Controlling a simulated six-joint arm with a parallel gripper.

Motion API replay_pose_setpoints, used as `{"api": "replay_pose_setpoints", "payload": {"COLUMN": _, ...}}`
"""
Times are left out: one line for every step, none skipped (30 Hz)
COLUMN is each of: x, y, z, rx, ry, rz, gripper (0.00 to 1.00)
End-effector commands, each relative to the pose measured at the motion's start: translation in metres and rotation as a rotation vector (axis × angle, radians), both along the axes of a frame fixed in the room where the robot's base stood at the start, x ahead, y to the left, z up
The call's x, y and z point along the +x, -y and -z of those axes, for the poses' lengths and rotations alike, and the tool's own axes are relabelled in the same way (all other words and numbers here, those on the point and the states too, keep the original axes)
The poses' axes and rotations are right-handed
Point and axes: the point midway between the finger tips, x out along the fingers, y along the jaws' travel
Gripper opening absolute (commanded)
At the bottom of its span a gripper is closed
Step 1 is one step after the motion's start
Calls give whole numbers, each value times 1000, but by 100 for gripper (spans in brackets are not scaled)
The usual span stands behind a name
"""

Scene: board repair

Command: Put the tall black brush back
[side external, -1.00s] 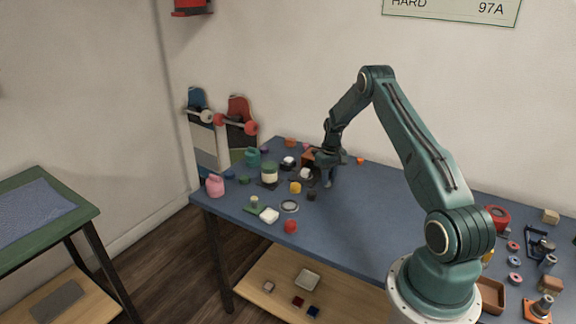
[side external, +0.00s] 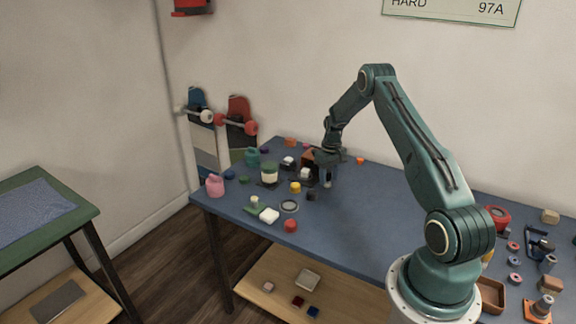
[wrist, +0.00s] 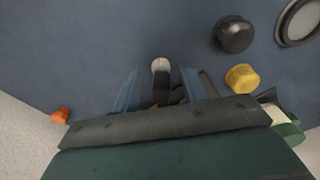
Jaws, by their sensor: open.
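My gripper (side external: 326,182) is low over the far part of the blue table, pointing down. In the wrist view its two blue fingers (wrist: 160,76) are apart. A dark piece with a pale round end (wrist: 160,66) shows between them; it looks like the black brush, but its lower part is hidden by my gripper. I cannot tell whether the fingers touch it. In the side view the brush is not clear behind my gripper. A brown box-like block (side external: 308,156) stands just left of my gripper; I cannot tell whether it is the brush's holder.
A yellow piece (side external: 295,187), a black knob (side external: 311,195) and a ring (side external: 289,206) lie near my gripper.

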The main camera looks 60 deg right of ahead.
Motion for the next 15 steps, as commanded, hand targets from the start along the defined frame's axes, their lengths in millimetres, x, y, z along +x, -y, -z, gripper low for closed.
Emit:
{"api": "replay_pose_setpoints", "payload": {"x": 0, "y": 0, "z": -5, "rx": 0, "ry": 1, "rz": 0, "gripper": 43}}
{"api": "replay_pose_setpoints", "payload": {"x": 0, "y": 0, "z": -9, "rx": 0, "ry": 1, "rz": 0, "gripper": 43}}
{"api": "replay_pose_setpoints", "payload": {"x": 0, "y": 0, "z": -14, "rx": -2, "ry": 1, "rz": 0, "gripper": 43}}
{"api": "replay_pose_setpoints", "payload": {"x": 0, "y": 0, "z": -17, "rx": -2, "ry": 1, "rz": 0, "gripper": 43}}
{"api": "replay_pose_setpoints", "payload": {"x": 0, "y": 0, "z": -21, "rx": -2, "ry": 2, "rz": 0, "gripper": 43}}
{"api": "replay_pose_setpoints", "payload": {"x": 0, "y": 0, "z": -27, "rx": -2, "ry": 2, "rz": 0, "gripper": 43}}
{"api": "replay_pose_setpoints", "payload": {"x": 0, "y": 0, "z": -32, "rx": -2, "ry": 2, "rz": 0, "gripper": 43}}
{"api": "replay_pose_setpoints", "payload": {"x": 0, "y": 0, "z": -37, "rx": -2, "ry": 2, "rz": 0, "gripper": 43}}
{"api": "replay_pose_setpoints", "payload": {"x": 1, "y": 0, "z": -43, "rx": -2, "ry": 2, "rz": 0, "gripper": 43}}
{"api": "replay_pose_setpoints", "payload": {"x": 0, "y": 0, "z": -49, "rx": -2, "ry": 2, "rz": 0, "gripper": 43}}
{"api": "replay_pose_setpoints", "payload": {"x": 0, "y": 0, "z": -54, "rx": -2, "ry": 1, "rz": 0, "gripper": 43}}
{"api": "replay_pose_setpoints", "payload": {"x": 0, "y": 0, "z": -60, "rx": -2, "ry": 2, "rz": 0, "gripper": 43}}
{"api": "replay_pose_setpoints", "payload": {"x": 0, "y": 0, "z": -65, "rx": -2, "ry": 2, "rz": 0, "gripper": 43}}
{"api": "replay_pose_setpoints", "payload": {"x": 0, "y": 0, "z": -70, "rx": -2, "ry": 1, "rz": 0, "gripper": 43}}
{"api": "replay_pose_setpoints", "payload": {"x": 0, "y": 0, "z": -76, "rx": -2, "ry": 2, "rz": 0, "gripper": 43}}
